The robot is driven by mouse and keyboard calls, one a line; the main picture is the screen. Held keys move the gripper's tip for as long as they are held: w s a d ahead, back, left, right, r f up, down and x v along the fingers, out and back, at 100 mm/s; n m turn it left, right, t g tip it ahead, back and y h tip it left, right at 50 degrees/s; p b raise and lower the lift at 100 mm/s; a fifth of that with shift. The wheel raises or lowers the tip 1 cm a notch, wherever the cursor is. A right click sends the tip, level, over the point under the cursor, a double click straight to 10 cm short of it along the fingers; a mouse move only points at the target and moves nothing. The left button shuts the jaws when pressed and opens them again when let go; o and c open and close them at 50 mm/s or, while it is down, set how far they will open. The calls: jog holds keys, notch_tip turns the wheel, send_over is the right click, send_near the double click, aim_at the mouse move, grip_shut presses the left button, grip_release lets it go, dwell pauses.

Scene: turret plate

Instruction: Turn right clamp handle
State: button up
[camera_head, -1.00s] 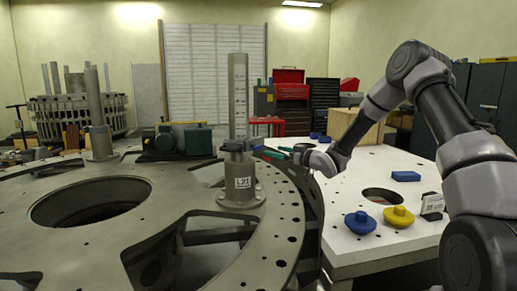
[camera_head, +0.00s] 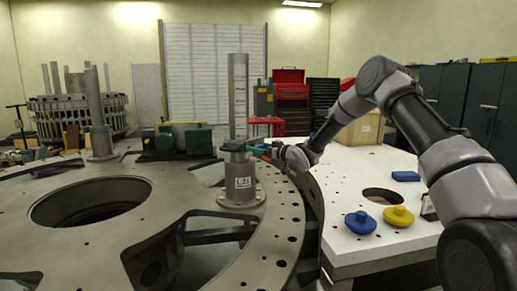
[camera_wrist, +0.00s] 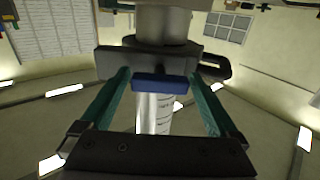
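A dark clamp (camera_head: 236,146) sits around the upright metal post (camera_head: 238,95), just above a base labelled "L21". In the wrist view the dark clamp block (camera_wrist: 145,62) crosses the post, with a slotted end at its right. A blue bar (camera_wrist: 162,85) lies across its near face; I take this to be the clamp handle, but cannot be sure. My gripper (camera_head: 257,149) reaches the clamp from the right. In the wrist view its teal fingers (camera_wrist: 160,78) stand apart, one on each side of the blue bar, with small gaps. My gripper is open. Contact with the clamp block cannot be told.
The round turret plate (camera_head: 110,240) has large openings and bolt holes. A white table (camera_head: 350,195) stands at the right, with a blue knob (camera_head: 360,223), a yellow knob (camera_head: 398,216) and a blue block (camera_head: 405,176). A green machine (camera_head: 183,138) stands behind the post.

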jog(key=c, duration=1)
jog(key=shift+n, duration=0.3)
jog(key=n, duration=0.8)
jog(key=shift+f+n, duration=0.1)
jog(key=shift+n, duration=0.3)
jog(key=n, duration=0.4)
jog(key=shift+s+a+n, duration=0.1)
jog(key=shift+n, duration=0.2)
jog(key=shift+f+n, duration=0.1)
jog(key=shift+n, duration=1.8)
